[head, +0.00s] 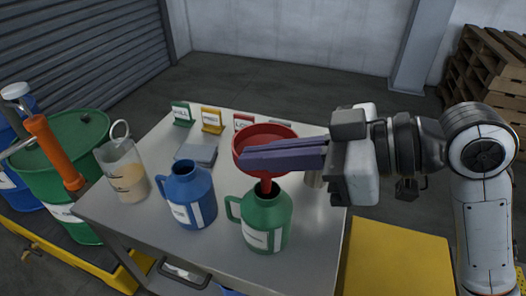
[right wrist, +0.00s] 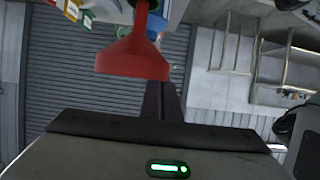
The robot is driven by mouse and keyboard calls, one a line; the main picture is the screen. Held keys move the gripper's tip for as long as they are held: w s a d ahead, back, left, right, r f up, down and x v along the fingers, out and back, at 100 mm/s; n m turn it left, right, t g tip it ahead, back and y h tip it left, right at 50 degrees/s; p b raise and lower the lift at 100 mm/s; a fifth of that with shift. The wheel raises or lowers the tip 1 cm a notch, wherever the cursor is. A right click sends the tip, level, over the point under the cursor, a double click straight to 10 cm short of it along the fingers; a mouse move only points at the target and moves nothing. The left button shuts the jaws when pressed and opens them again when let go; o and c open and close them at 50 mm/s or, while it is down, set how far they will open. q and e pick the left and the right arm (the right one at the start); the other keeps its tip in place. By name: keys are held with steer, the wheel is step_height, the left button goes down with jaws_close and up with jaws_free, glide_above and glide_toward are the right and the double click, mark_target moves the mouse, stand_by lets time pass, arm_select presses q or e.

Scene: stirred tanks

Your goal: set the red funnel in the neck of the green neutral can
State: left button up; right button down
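The red funnel (head: 263,133) is upright above the green can (head: 268,222), wide mouth up. Its spout reaches down to the can's open neck; how far it goes in, I cannot tell. My right gripper (head: 243,160) comes in from the right, its dark fingers close together across the near side of the funnel's bowl, apparently pinching its wall. In the right wrist view the funnel (right wrist: 133,58) hangs just beyond the fingers (right wrist: 162,98), its spout towards the top of the picture. My left gripper is not in view.
A blue can (head: 190,197) stands left of the green can on the grey table (head: 140,215). A beaker (head: 124,175) of tan liquid stands at the table's left. Small coloured signs (head: 212,120) line the back edge. A green drum (head: 60,165) is on the left.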

steer(key=shift+f+b, duration=0.35)
steer(key=shift+f, duration=0.35)
steer(key=shift+f+b, duration=0.7)
steer(key=shift+f, duration=0.3)
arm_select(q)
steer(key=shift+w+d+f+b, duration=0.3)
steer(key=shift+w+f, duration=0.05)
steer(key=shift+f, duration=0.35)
arm_select(e)
steer(key=shift+f, duration=0.55)
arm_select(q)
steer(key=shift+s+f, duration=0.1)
arm_select(e)
steer(key=c, duration=1.9)
jaws_free()
steer(key=shift+c, duration=0.2)
glide_toward(263, 173)
steer(key=shift+w+d+f, duration=0.1)
steer(key=shift+f, duration=0.55)
